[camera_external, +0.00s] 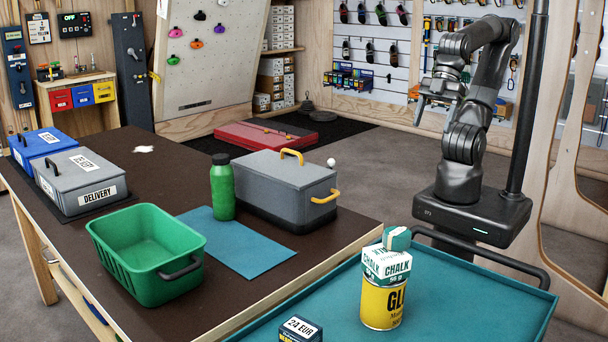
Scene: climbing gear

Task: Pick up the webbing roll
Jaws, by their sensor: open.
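A small teal bundle with a pale band (397,239), which looks like the webbing roll, lies on top of a white and green chalk box (387,265). The chalk box rests on a yellow glue can (382,303), which stands on the teal tray (480,312) in front of my base. My gripper (432,105) is open and looks empty. It is raised beside my arm, above and behind the stack, well apart from the bundle. Its fingertips are small in this view.
A dark box marked 24 EUR (301,330) sits at the tray's front left. The brown table (180,265) holds a green basket (148,255), a green bottle (222,187), a grey lidded box (287,190) and a delivery box (82,182). The tray's right side is clear.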

